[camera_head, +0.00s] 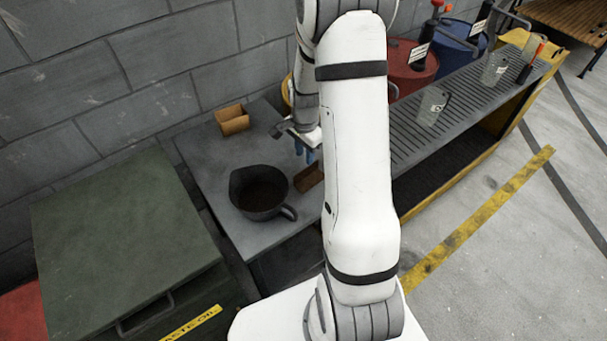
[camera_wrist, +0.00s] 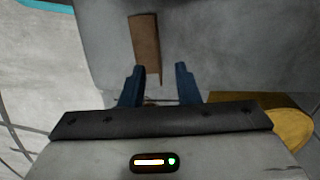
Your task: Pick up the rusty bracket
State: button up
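A dark rust-brown bracket-like piece (camera_head: 308,178) lies on the grey bench top, right of the dark pot and partly hidden by my arm. A lighter brown angled piece (camera_head: 233,120) stands near the wall; I cannot tell for certain which is the rusty bracket. In the wrist view a brown strip-shaped piece (camera_wrist: 146,45) lies just beyond my gripper (camera_wrist: 159,68), its near end reaching between the two blue fingertips. The fingers are wide apart and hold nothing. In the head view my gripper (camera_head: 305,150) hangs near the darker piece, partly hidden by my arm.
A dark pot with a handle (camera_head: 261,193) stands on the grey bench (camera_head: 215,165). A green lidded box (camera_head: 115,235) is at left. At right is a ribbed counter (camera_head: 455,108) with clear jars, and red (camera_head: 412,72) and blue (camera_head: 457,48) containers behind it.

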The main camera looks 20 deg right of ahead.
aim_at(305, 178)
jog(key=f, duration=0.5)
jog(key=f+p, duration=0.1)
jog(key=f, duration=0.1)
jog(key=shift+s+f, duration=0.25)
jog(key=shift+f, duration=0.05)
jog(key=shift+c, duration=0.2)
grip_shut()
